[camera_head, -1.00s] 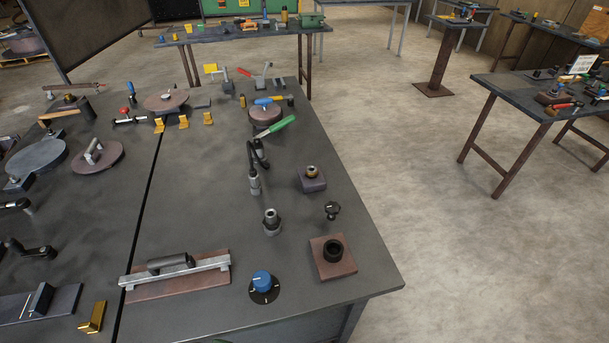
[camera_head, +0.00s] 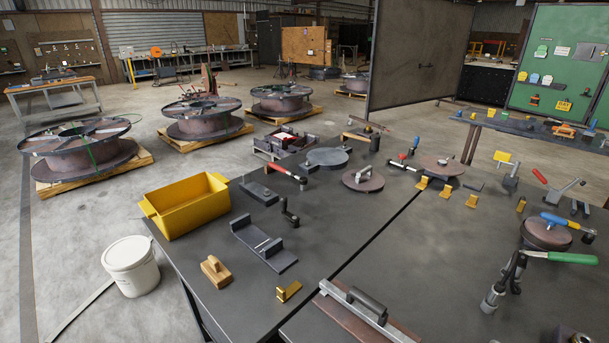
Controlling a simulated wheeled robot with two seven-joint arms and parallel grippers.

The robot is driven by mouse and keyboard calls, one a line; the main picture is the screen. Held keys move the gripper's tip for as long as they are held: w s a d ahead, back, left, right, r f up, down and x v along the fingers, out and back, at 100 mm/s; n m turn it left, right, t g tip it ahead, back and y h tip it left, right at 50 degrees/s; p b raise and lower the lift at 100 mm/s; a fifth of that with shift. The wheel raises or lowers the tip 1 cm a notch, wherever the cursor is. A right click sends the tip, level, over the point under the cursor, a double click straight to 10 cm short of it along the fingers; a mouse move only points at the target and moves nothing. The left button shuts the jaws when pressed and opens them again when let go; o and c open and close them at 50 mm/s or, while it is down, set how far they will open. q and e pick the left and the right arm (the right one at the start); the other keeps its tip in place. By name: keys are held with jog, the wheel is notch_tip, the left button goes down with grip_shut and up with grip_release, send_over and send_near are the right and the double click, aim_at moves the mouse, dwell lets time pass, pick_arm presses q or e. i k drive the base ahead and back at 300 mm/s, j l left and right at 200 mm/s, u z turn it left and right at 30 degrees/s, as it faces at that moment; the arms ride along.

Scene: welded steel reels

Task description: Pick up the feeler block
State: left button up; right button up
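No object is marked as the feeler block, and I cannot tell for sure which one it is. A small tan wooden block with a knob-like top (camera_head: 215,271) sits near the front left corner of the dark workbench (camera_head: 228,308). A small gold angled block (camera_head: 288,291) lies to its right. Several similar gold angled pieces stand farther back, one of them near the bench's middle (camera_head: 445,190). Neither of my grippers shows in this view.
A yellow open bin (camera_head: 188,207) stands at the bench's left edge. A white lidded bucket (camera_head: 131,267) is on the floor beside it. A dark flat fixture (camera_head: 264,245) and a long handled bar (camera_head: 365,310) lie nearby. Steel reels on pallets (camera_head: 80,145) stand behind.

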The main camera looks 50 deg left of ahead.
aim_at(283, 294)
jog(key=u, duration=1.7)
